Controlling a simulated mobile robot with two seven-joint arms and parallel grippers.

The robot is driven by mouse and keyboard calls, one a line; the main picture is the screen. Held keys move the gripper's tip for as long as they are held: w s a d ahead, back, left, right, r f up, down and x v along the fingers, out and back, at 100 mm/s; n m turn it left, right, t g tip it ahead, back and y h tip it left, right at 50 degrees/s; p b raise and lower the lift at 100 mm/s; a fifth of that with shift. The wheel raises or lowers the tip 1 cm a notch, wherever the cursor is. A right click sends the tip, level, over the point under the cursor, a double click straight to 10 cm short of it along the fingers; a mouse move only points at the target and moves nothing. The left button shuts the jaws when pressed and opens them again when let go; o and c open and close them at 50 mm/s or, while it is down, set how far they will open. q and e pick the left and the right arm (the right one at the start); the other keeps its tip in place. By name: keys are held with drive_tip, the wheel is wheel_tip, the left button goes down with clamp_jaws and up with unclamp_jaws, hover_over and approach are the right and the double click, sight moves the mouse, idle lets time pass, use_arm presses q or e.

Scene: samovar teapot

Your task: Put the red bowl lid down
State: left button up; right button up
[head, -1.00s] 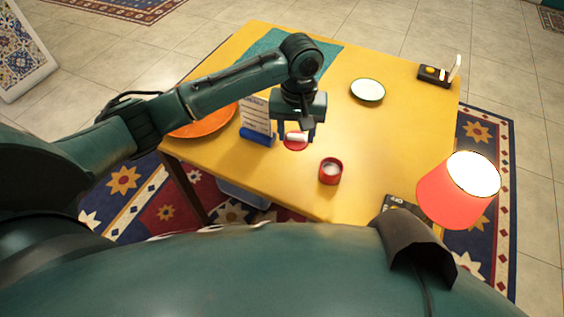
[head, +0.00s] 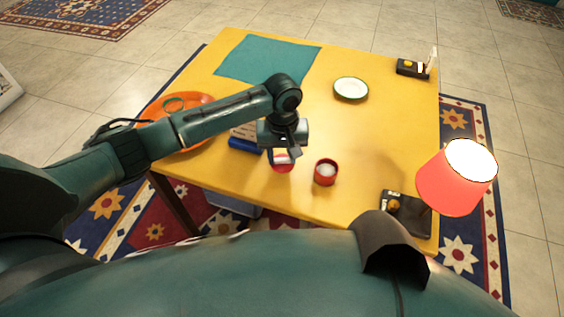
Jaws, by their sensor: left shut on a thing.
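The red bowl lid (head: 281,166), a red disc with a white part on top, is in the head view left of the table's centre. My left gripper (head: 281,155) is above it and shut on it. The gripper hides part of the lid. I cannot tell whether the lid touches the table. The red bowl (head: 326,173), with something whitish inside, stands upright just right of the lid, apart from it. My right gripper is not in view.
A red lamp (head: 450,187) stands at right. The table's middle is clear.

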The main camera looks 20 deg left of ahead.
sight(282, 159)
use_arm(q)
wheel_tip(282, 159, down, 3)
drive_tip(key=shift+f, duration=0.15)
drive_tip(key=shift+s, duration=0.1)
drive_tip(key=o, duration=1.3)
drive_tip(key=shift+o, duration=0.2)
